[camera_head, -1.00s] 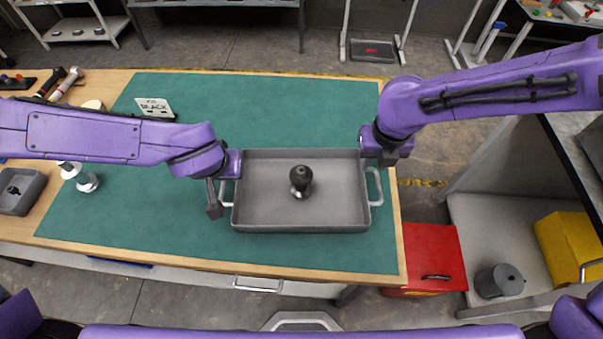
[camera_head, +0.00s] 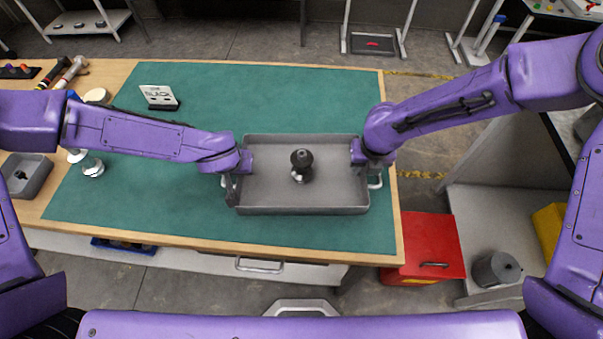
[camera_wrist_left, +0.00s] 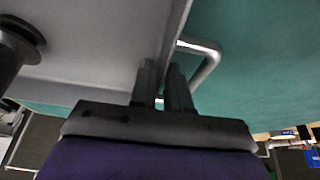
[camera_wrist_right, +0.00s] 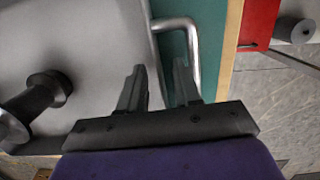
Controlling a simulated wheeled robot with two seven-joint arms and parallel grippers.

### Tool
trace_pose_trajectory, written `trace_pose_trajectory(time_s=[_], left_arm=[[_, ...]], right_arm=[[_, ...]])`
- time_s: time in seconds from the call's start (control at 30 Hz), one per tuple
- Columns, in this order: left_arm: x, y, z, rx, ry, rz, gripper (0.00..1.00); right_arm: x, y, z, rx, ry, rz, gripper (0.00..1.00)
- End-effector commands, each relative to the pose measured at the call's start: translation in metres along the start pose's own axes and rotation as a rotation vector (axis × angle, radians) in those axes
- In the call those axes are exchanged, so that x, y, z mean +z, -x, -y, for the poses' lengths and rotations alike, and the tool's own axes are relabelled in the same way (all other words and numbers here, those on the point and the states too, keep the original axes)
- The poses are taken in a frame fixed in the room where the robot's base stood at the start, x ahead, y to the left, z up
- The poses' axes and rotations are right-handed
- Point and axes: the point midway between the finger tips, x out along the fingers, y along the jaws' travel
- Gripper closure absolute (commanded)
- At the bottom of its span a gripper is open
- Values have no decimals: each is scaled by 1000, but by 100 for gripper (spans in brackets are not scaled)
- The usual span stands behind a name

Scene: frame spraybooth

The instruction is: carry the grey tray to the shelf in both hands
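The grey tray (camera_head: 270,204) lies on the green mat, with a pale loop handle at each end. A black knobbed piece with a shiny base (camera_head: 301,165) stands inside it near the middle. My left gripper (camera_head: 231,186) is at the tray's left end. In the left wrist view its fingers (camera_wrist_left: 163,84) are close together on either side of the end wall, beside the handle (camera_wrist_left: 212,55). My right gripper (camera_head: 362,160) is at the right end. In the right wrist view its fingers (camera_wrist_right: 158,82) are apart, with the end wall between them, beside the handle (camera_wrist_right: 192,45).
A small sign (camera_head: 159,97) stands on the mat (camera_head: 225,90) at the back left. A small grey bin (camera_head: 27,175) is at the far left. A red cabinet (camera_head: 430,246) stands right of the table. A grey shelf unit (camera_head: 500,215) holding a dark canister (camera_head: 496,269) is further right.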

Motion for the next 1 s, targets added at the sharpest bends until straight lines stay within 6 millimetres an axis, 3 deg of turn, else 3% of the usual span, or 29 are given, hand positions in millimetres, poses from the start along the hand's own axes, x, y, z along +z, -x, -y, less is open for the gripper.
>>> trace_pose_trajectory(time_s=[0.23, 0.27, 0.3, 0.37, 1.0], left_arm=[[0, -1, 0, 0, 0, -1, 84], [0, -1, 0, 0, 0, -1, 87], [0, -1, 0, 0, 0, -1, 100], [0, -1, 0, 1, 0, -1, 100], [-1, 0, 0, 1, 0, -3, 100]], right_arm=[[0, -1, 0, 0, 0, 1, 67], [0, -1, 0, 0, 0, 1, 70], [0, -1, 0, 0, 0, 1, 83], [0, -1, 0, 0, 0, 1, 100], [0, -1, 0, -1, -1, 0, 100]])
